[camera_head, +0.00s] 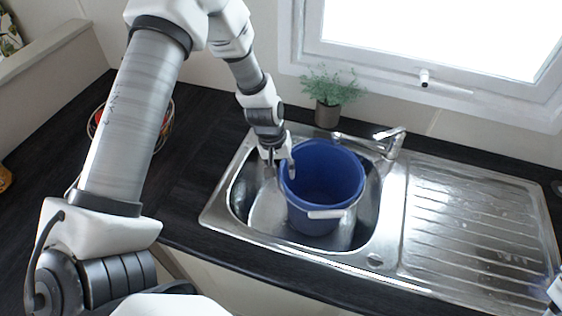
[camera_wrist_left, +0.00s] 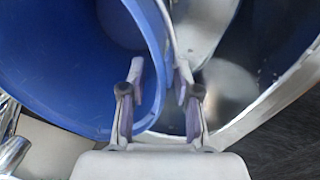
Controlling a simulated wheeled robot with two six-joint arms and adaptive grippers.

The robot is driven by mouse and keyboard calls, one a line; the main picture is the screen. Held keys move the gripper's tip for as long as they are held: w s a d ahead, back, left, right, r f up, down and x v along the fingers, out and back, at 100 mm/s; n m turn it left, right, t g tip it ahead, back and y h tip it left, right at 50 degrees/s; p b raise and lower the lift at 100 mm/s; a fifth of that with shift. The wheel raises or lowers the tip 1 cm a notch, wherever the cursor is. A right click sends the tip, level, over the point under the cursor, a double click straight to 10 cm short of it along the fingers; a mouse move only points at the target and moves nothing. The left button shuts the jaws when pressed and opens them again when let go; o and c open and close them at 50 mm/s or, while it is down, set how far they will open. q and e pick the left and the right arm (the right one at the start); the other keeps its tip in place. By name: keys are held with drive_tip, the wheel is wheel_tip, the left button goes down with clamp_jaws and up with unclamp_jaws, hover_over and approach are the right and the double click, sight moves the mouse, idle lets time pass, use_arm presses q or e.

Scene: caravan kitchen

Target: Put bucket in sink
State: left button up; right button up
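The blue bucket (camera_head: 325,185) stands inside the sink bowl (camera_head: 240,197), with its rim above the counter level and its white handle grip at the front. Whether its base rests flat on the bowl's floor is hidden. My left gripper (camera_head: 280,168) is at the bucket's left rim. In the left wrist view, the left gripper's fingers (camera_wrist_left: 160,76) are apart, one inside and one outside the bucket wall (camera_wrist_left: 90,75), with gaps visible between them. A small part of my right gripper (camera_head: 552,290) shows at the lower right edge; its fingers are mostly cut off.
A tap (camera_head: 388,140) stands behind the bowl, close to the bucket. A potted plant (camera_head: 328,100) is on the counter by the window. The ribbed drainboard (camera_head: 475,220) on the right is clear. A wire basket (camera_head: 168,122) is partly hidden behind my left arm.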

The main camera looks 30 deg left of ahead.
use_arm(q)
drive_tip(key=r, duration=0.3)
drive_tip(key=a+r+p, duration=0.1)
drive_tip(key=r, duration=0.1)
drive_tip(key=shift+r, duration=0.3)
wheel_tip(320, 180, up, 6)
drive_tip(key=a+b, duration=0.1)
drive_tip(key=shift+s+r, duration=0.25)
drive_tip(key=shift+s, duration=0.15)
drive_tip(key=shift+o, duration=0.4)
drive_tip(key=shift+s, duration=0.1)
